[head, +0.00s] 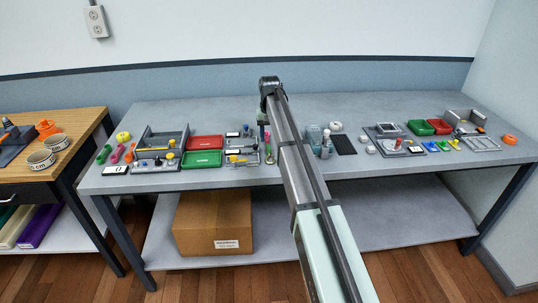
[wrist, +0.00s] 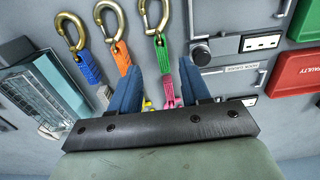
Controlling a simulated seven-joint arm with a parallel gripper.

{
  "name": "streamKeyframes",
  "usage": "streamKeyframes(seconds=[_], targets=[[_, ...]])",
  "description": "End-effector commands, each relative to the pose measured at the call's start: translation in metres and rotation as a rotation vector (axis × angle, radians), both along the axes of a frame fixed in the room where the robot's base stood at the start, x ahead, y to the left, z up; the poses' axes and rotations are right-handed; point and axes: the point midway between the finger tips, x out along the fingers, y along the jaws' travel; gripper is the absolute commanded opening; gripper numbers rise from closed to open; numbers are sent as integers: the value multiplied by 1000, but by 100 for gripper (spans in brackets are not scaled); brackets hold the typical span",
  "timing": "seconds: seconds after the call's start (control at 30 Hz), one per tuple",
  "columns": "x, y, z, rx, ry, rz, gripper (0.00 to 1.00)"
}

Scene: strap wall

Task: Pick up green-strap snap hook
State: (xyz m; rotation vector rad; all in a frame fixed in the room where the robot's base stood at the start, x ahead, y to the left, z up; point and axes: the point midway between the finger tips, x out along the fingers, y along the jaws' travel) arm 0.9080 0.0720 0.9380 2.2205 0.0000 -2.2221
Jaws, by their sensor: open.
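The green-strap snap hook shows in the wrist view: a brass hook (wrist: 152,14) at the top edge with a green strap (wrist: 162,52) below it. The lower end of the strap runs in between my fingers, near a pink piece (wrist: 168,92). My gripper (wrist: 160,68) is open, with one blue finger on each side of the strap in the picture. I cannot tell whether either finger touches it. In the head view my gripper (head: 262,118) points down over the middle of the bench, and the hooks cannot be made out there.
Left of the green strap are brass hooks with an orange strap (wrist: 122,56) and a blue strap (wrist: 88,68). A clear teal box (wrist: 40,85) is farther left. Grey labelled panels (wrist: 230,48) and a red tray (wrist: 300,70) are at right. The bench (head: 370,105) is clear at the back.

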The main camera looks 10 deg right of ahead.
Motion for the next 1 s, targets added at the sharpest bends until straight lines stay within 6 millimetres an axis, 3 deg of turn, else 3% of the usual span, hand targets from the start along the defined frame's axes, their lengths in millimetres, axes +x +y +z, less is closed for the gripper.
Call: streamKeyframes(seconds=[0.23,0.53,0.8,1.0], targets=[[-2,1,-14,0,0,0,47],[-6,3,-51,0,1,-1,47],[-5,3,-55,1,-1,0,47],[-5,3,-55,1,-1,0,30]])
